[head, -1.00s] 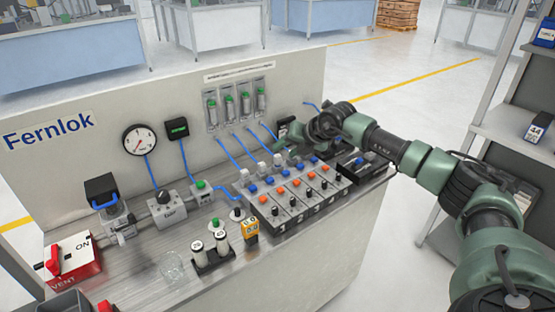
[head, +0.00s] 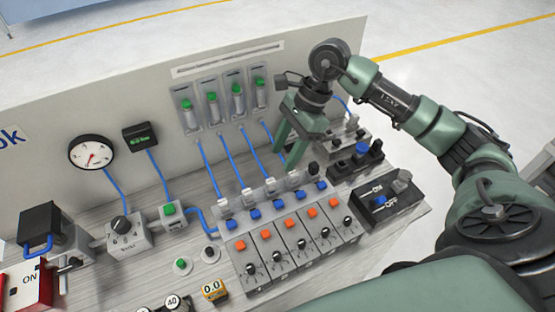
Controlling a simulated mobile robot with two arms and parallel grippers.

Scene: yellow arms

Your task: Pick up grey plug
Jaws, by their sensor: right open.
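A small grey plug-like piece (head: 402,180) stands on the black ON/OFF box at the right end of the bench. I cannot tell for sure that it is the grey plug. Several pale grey fittings (head: 247,191) also stand in a row along the back of the valve block. My right gripper (head: 284,157) is open, its green fingers pointing down behind the right part of this row. It looks empty, left of the ON/OFF box and apart from the grey piece. My left gripper is out of view.
The valve block (head: 290,255) has orange and blue buttons and black toggles. Blue tubes (head: 208,168) run down the panel (head: 120,90) to it. Black holders (head: 372,165) and the ON/OFF box (head: 372,203) crowd the right side. A gauge (head: 91,152) hangs at left.

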